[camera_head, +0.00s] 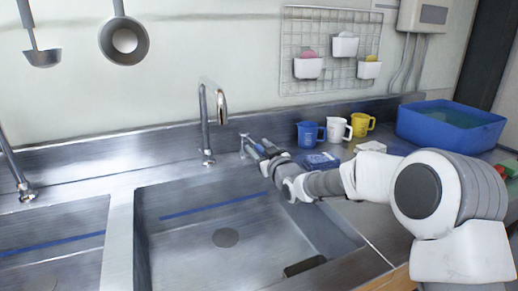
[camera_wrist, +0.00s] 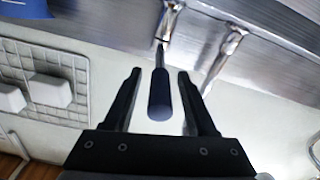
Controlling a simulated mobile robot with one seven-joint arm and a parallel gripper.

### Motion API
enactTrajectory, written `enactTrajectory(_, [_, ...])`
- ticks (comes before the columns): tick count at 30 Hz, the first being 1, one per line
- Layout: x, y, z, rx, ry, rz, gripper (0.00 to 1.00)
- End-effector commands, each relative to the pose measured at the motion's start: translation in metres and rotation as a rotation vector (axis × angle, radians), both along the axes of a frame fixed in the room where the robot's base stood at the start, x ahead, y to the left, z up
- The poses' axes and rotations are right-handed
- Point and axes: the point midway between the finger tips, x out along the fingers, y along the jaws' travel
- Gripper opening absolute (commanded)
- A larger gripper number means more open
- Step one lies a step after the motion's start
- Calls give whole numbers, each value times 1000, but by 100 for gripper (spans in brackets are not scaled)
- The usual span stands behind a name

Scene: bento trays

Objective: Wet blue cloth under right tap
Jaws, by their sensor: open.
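The right tap (camera_head: 206,115) is a chrome spout curving over the right sink (camera_head: 165,245); its lower part (camera_wrist: 228,50) shows in the wrist view. A thin lever with a dark grip (camera_wrist: 160,95) stands beside it. My gripper (camera_head: 254,147) is at this lever, behind the sink's back edge. In the wrist view my gripper (camera_wrist: 159,75) is open, with one finger on each side of the grip and gaps visible. A flat blue item (camera_head: 321,161), apparently the folded cloth, lies on the counter right of my gripper. No water stream is visible.
Blue, white and yellow mugs (camera_head: 337,129) stand by the back wall. A blue tub (camera_head: 452,125) of greenish liquid and a small white item (camera_head: 370,146) are at right. A wire rack (camera_head: 330,50) hangs above. Another tap (camera_head: 15,165) is at far left.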

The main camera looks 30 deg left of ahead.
Motion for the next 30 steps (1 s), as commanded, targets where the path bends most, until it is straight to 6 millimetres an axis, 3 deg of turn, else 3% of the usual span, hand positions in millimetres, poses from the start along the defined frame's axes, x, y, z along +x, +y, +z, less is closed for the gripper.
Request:
enactTrajectory(2, [0,0,0,0,0,0,55])
enactTrajectory(11, [0,0,0,0,0,0,1])
enactTrajectory(30, [0,0,0,0,0,0,0])
